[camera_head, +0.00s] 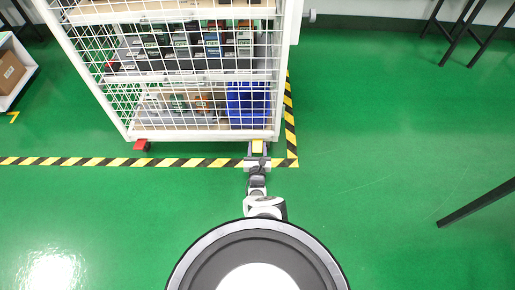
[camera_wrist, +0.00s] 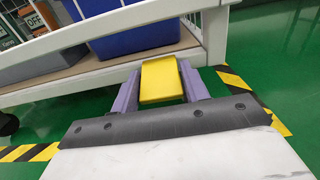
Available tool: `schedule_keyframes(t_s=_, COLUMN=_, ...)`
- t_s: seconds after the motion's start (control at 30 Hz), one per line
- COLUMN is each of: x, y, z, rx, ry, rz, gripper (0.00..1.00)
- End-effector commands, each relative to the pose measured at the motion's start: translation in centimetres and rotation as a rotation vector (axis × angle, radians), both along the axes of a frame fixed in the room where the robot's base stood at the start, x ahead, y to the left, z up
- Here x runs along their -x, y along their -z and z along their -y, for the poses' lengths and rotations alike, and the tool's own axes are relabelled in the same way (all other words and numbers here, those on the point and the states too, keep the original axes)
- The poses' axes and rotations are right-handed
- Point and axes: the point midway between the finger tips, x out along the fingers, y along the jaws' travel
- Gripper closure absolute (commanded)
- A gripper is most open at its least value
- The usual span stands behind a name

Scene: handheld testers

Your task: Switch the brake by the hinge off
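A white wire-mesh cart (camera_head: 205,137) stands at the upper left of the head view. A yellow brake pedal (camera_head: 258,146) sits under its near right corner. A red brake pedal (camera_head: 142,145) sits under its near left corner. My gripper (camera_head: 258,160) is low at the yellow pedal. In the wrist view the yellow pedal (camera_wrist: 161,80) lies between the purple fingers of my gripper (camera_wrist: 160,88), which are spread apart. I cannot tell whether they touch its sides. I cannot make out the hinge.
The cart holds a blue bin (camera_head: 247,104) and several boxed testers behind mesh. Yellow-black floor tape (camera_head: 120,161) runs along its front and right side. The green floor to the right is open, with dark legs (camera_head: 478,203) at the right edge. A cardboard box (camera_head: 9,70) is far left.

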Motion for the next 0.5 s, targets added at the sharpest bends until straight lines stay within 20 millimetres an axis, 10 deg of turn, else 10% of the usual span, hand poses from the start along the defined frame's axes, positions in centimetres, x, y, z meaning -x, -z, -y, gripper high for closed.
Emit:
schedule_keyframes(t_s=0.2, x=0.0, y=0.0, z=0.0, rx=0.000, ry=0.000, rz=0.000, gripper=0.83)
schedule_keyframes(t_s=0.5, x=0.0, y=-1.2, z=0.0, rx=0.000, ry=-0.001, rz=-0.081, gripper=0.83)
